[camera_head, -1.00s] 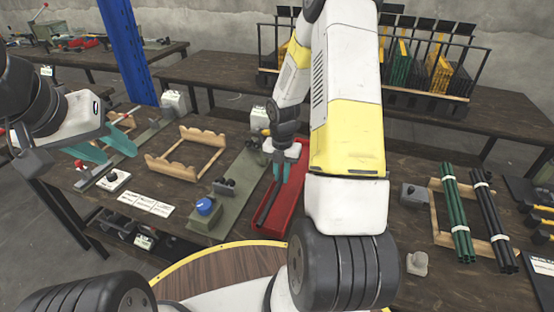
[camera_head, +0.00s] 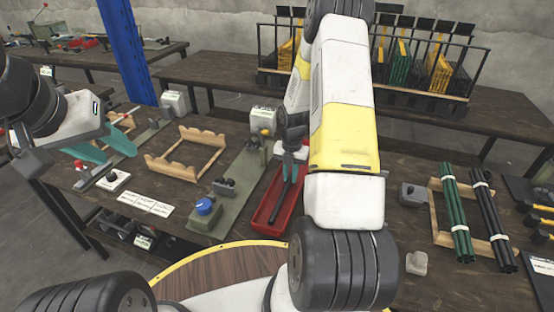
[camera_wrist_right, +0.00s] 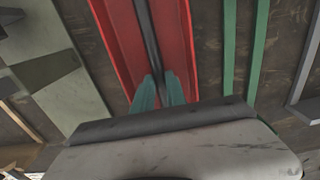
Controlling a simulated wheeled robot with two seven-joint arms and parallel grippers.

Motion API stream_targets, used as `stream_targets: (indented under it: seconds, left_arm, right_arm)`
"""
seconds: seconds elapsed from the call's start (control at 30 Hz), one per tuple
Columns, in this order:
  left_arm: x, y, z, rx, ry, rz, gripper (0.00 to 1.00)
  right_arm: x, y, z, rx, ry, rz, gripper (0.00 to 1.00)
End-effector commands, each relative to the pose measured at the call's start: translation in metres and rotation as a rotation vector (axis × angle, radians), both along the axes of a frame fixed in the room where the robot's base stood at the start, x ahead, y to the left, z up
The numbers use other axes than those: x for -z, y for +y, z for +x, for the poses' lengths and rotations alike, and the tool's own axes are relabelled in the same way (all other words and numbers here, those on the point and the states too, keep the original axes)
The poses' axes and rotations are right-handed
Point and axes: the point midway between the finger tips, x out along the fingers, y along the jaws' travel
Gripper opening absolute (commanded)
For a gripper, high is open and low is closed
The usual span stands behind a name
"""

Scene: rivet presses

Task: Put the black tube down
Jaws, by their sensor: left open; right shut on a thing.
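The black tube (camera_head: 276,204) is thin and dark and lies along the long red tray (camera_head: 294,204), within its outline. My right gripper (camera_head: 289,172) is shut on the tube's far part, over the tray. In the right wrist view the teal fingers (camera_wrist_right: 160,90) are on either side of the tube (camera_wrist_right: 148,38), between the walls of the red tray (camera_wrist_right: 184,40). I cannot tell whether the tube touches the tray floor. My left gripper (camera_head: 112,148) is open and empty, over the left of the bench.
A green press base with a blue knob (camera_head: 206,206) stands left of the tray. A wooden rack (camera_head: 186,158) is further left. To the right, green tubes (camera_head: 456,210) and black tubes (camera_head: 491,212) lie across a wooden rack. My right arm hides the bench between.

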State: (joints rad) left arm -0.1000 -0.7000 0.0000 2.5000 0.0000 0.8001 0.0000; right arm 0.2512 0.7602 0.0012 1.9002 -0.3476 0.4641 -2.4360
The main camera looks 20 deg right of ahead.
Motion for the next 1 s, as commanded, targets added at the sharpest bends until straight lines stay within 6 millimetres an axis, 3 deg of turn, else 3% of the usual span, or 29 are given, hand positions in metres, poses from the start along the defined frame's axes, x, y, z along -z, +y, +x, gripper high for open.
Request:
stream_targets:
  seconds: [0.03, 0.13, 0.53, 0.67, 1.0]
  left_arm:
    - [0.0, 0.0, 0.0, 0.0, 0.0, 0.0, 0.41]
    - [0.0, 0.0, 0.0, 0.0, 0.0, 0.0, 0.41]
    - [0.0, 0.0, 0.0, 0.0, 0.0, 0.0, 0.41]
    - [0.0, 0.0, 0.0, 0.0, 0.0, 0.0, 0.41]
    - [0.0, 0.0, 0.0, 0.0, 0.0, 0.0, 0.41]
  right_arm:
    - [0.001, 0.0, 0.0, 0.0, 0.0, 0.0, 0.21]
    - [0.001, 0.0, 0.0, 0.0, 0.0, 0.0, 0.39]
    - [-0.006, 0.0, 0.0, 0.001, -0.001, 0.0, 0.39]
    - [-0.025, 0.0, 0.001, 0.001, -0.004, 0.001, 0.39]
    - [-0.097, -0.001, 0.0, 0.001, -0.004, -0.001, 0.39]
